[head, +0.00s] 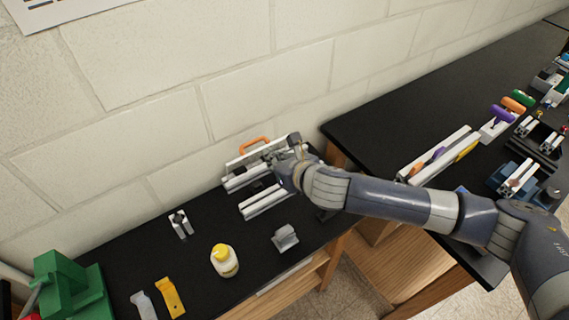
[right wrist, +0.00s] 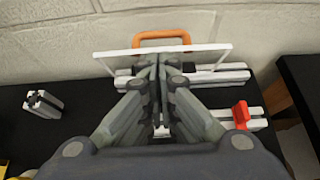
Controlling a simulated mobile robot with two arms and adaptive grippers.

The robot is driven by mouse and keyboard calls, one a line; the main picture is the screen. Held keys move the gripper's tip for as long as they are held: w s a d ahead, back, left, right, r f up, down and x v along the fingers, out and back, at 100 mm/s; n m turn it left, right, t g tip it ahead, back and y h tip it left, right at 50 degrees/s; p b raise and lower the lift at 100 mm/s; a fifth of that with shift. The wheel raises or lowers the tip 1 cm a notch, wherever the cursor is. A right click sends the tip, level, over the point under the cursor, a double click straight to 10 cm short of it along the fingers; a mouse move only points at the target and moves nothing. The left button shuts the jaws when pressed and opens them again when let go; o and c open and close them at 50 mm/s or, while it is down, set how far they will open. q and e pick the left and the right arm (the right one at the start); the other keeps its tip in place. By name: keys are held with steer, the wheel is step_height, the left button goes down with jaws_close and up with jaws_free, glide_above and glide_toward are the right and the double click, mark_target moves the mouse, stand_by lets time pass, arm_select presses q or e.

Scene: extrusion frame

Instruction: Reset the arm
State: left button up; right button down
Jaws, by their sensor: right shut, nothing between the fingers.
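My right arm (head: 390,199) reaches in from the right of the head view. Its gripper (head: 270,158) is over the far end of the left table, at the extrusion frame. In the right wrist view the gripper's fingers (right wrist: 157,65) are together, with nothing seen between them. They overlap a pale upright panel with an orange handle (right wrist: 161,37); I cannot tell if they touch it. The handle also shows in the head view (head: 254,143). A silver extrusion bar (head: 264,204) lies in front, partly hidden by my gripper. My left gripper is not in view.
On the left table (head: 205,272) stand a yellow-capped bottle (head: 224,262), a small grey bracket (head: 285,238), a short extrusion piece (head: 181,224) and a green block (head: 70,287). A block wall (head: 150,90) stands close behind. A second table (head: 400,118) at right holds several parts.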

steer(key=v, duration=0.6)
steer(key=shift+s+d+r, duration=0.2)
steer(key=shift+s, duration=0.05)
